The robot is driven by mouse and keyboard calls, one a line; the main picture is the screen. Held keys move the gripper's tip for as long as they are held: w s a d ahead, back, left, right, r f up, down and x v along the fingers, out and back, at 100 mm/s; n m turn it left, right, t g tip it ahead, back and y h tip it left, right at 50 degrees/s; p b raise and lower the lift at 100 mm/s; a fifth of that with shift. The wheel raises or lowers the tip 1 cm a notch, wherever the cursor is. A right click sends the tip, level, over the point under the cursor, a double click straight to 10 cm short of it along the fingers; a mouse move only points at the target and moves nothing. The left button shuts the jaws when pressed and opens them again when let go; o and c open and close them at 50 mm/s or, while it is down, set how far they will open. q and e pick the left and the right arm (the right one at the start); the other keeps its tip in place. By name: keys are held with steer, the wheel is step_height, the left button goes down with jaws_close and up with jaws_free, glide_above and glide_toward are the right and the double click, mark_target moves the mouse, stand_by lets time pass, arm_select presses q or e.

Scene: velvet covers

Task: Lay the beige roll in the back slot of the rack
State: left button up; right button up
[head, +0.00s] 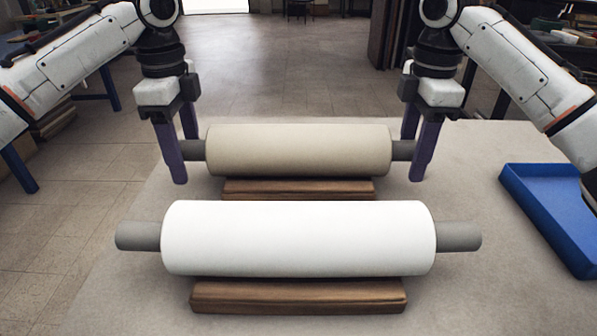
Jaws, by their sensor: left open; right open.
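The beige roll (298,150) lies level across the back of the table, with a grey core stub at each end. It is over a dark wooden block (298,190); its underside contact is hidden. My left gripper (181,158) is open, its purple fingers pointing down on either side of the left stub. My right gripper (416,160) is open in the same way at the right stub. A white roll (298,238) with grey stubs lies in front, over another wooden block (298,297). I cannot tell whether these blocks belong to the rack; no other rack shows clearly.
A blue tray (548,205) stands at the right edge of the grey table (470,300). The table between the rolls and the tray is clear. Beyond the table are tiled floor (260,75) and workbenches at the sides.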

arm_select(q)
steer(key=o, duration=0.4)
steer(key=shift+r, duration=0.1)
step_height(320, 180, up, 12)
steer(key=shift+f, duration=0.1)
arm_select(e)
steer(key=shift+o, duration=0.4)
steer(key=o, duration=0.7)
steer(key=shift+r, duration=0.15)
step_height(320, 180, up, 12)
steer(key=shift+f, duration=0.1)
